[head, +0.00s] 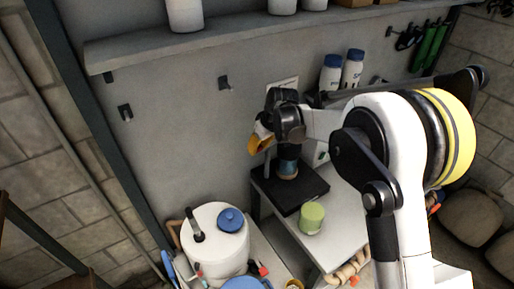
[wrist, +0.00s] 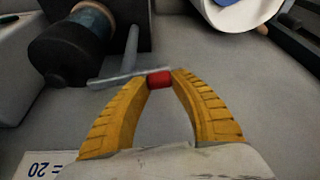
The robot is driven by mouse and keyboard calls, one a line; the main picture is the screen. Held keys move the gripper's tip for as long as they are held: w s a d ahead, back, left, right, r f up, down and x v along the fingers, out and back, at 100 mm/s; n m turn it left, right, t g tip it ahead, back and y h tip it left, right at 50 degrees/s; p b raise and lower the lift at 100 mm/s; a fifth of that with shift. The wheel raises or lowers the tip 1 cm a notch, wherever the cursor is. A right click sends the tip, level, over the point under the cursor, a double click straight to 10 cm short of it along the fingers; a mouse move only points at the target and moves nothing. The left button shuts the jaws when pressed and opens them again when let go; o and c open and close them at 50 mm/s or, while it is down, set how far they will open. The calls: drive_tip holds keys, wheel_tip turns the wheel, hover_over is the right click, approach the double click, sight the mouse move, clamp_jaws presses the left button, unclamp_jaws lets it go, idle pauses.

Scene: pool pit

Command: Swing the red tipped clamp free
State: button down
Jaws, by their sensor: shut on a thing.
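The clamp's red tip (wrist: 160,80) sits between the yellow fingertips of my gripper (wrist: 161,79) in the wrist view. My gripper is shut on it. The tip ends a thin grey arm (wrist: 115,81), which meets a grey rod (wrist: 131,48). Beside the rod is a dark cylinder with a blue-brown band (wrist: 92,20). In the head view, my gripper (head: 261,139) is above the black stand base (head: 305,199), and the banded cylinder (head: 288,168) shows below my wrist. The clamp cannot be made out there.
A white tank with a blue cap (head: 213,243) stands lower left. White bottles (head: 331,75) are behind my arm. A wall shelf (head: 240,33) runs above.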

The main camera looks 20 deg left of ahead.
drive_tip(key=n, duration=0.1)
drive_tip(key=d+n+g+b, duration=0.1)
drive_tip(key=n, duration=0.1)
drive_tip(key=shift+s+d+f+n, duration=0.1)
drive_tip(key=shift+s+d+n, duration=0.1)
drive_tip(key=shift+s+n, duration=0.1)
drive_tip(key=shift+w+d+n+g+b, duration=0.2)
drive_tip(key=shift+d+n+g, duration=0.55)
drive_tip(key=shift+n, duration=1)
drive_tip(key=shift+w+d+n+g+b, duration=0.15)
drive_tip(key=shift+d+n+g+b, duration=0.35)
drive_tip(key=shift+n, duration=1.2)
drive_tip(key=shift+w+d+n+g+b, duration=0.15)
drive_tip(key=shift+d+n+g, duration=0.75)
drive_tip(key=shift+n, duration=0.85)
drive_tip(key=shift+h, duration=0.3)
drive_tip(key=c, duration=1.1)
unclamp_jaws()
drive_tip(key=shift+o, duration=0.2)
